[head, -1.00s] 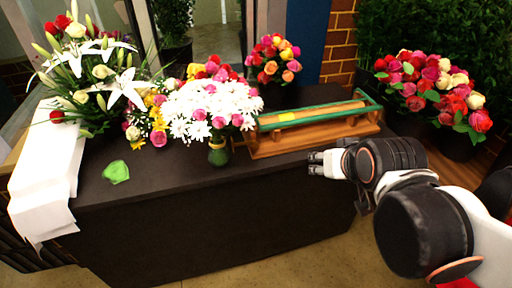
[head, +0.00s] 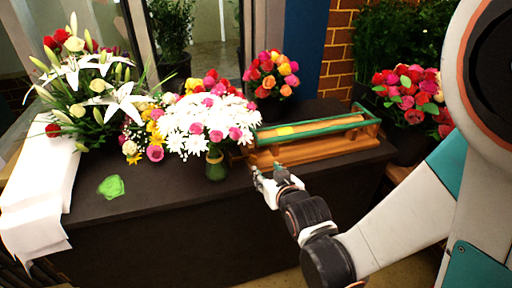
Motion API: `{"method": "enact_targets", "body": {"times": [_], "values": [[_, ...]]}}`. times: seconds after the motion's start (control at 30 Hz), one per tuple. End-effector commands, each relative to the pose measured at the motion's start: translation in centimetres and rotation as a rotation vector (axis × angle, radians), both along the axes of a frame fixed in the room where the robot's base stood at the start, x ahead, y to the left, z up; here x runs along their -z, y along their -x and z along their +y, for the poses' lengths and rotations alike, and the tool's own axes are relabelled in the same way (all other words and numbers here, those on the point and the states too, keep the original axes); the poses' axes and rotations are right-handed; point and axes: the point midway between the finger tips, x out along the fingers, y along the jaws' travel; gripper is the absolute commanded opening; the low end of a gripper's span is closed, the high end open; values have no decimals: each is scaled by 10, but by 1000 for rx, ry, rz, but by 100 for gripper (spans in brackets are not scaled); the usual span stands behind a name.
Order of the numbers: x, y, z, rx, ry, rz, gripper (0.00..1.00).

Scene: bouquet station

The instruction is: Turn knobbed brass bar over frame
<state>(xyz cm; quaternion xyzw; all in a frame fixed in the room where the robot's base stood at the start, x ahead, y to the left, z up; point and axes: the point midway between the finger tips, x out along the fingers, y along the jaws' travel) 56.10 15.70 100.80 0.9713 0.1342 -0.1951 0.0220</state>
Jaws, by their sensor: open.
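A wooden frame (head: 330,152) stands on the dark table, with a tan roll (head: 325,128) lying along it. A long green bar (head: 325,123) runs along the frame, with a small yellow patch near its left end. I cannot clearly make out a brass-coloured bar or its knob; the green bar may be it. My gripper (head: 264,174) is open and empty, just in front of the frame's left end. Whether it touches the frame I cannot tell.
A white daisy bouquet in a green vase (head: 215,163) stands just left of the frame. A lily arrangement (head: 95,95), white paper (head: 38,205) and a green crumpled piece (head: 111,187) are further left. Rose bunches (head: 271,68) stand behind and at right.

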Motion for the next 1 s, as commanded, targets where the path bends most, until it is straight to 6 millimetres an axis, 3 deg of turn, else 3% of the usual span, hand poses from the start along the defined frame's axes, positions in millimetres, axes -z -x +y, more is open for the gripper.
{"method": "enact_targets", "body": {"times": [0.17,0.7,1.0], "values": [[7,-6,5,-9,9,-6,44],[45,-93,29,-7,8,-4,44],[55,-118,36,-7,8,-4,44]]}}
